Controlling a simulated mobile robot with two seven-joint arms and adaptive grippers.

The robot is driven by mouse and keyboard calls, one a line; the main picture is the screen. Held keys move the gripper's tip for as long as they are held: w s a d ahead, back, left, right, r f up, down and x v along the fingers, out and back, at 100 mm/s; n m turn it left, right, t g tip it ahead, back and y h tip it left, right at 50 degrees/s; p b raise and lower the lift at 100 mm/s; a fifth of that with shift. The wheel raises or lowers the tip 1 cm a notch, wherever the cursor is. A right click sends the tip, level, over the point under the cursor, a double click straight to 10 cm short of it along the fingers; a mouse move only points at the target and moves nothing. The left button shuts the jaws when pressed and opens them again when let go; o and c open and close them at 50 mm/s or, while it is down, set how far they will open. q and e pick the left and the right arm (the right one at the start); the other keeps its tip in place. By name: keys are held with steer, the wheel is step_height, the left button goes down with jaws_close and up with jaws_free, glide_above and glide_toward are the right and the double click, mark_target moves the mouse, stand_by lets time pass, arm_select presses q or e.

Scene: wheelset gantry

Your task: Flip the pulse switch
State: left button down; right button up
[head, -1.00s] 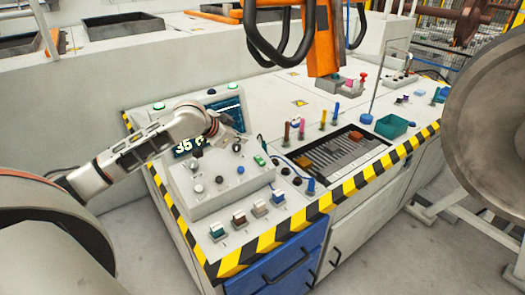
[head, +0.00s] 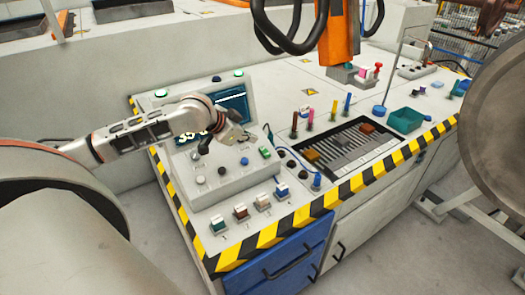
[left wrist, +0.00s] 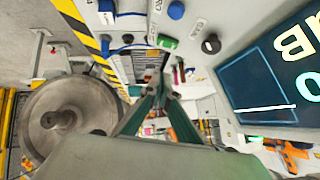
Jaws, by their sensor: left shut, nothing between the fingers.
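My left gripper (head: 246,137) is shut and empty above the back right of the raised grey control box (head: 215,187). In the left wrist view its green fingers (left wrist: 157,82) meet at the tips. The box carries a green switch (head: 265,152), a blue button (head: 244,161), dark knobs (head: 198,180) and a black lever. Several coloured rocker switches, one of them blue (head: 282,190), stand along the front. The labels are too small to read, so I cannot tell which is the pulse switch. The green switch also shows in the left wrist view (left wrist: 167,42). My right gripper is out of view.
A display (head: 232,106) stands behind the box. Several upright coloured handles (head: 310,114) and a slotted dark tray (head: 378,145) lie to the right. An orange fixture (head: 338,40) with black hoses hangs over the console. A large wheel (head: 500,130) stands at the right.

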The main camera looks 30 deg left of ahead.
arm_select(q)
glide_toward(268, 152)
steer(key=w+d, duration=0.1)
steer(key=w, duration=0.2)
steer(key=shift+w+d, duration=0.15)
steer(key=shift+d, duration=0.25)
steer(key=shift+w+a+f, duration=0.1)
steer(key=shift+a+f, duration=0.05)
steer(key=shift+f, duration=0.45)
steer(key=shift+w+a+f, duration=0.1)
steer(key=shift+w+f, duration=0.05)
steer(key=shift+f, duration=0.5)
steer(key=shift+a+f, duration=0.25)
steer(key=shift+f, duration=0.55)
steer(key=shift+w, duration=0.15)
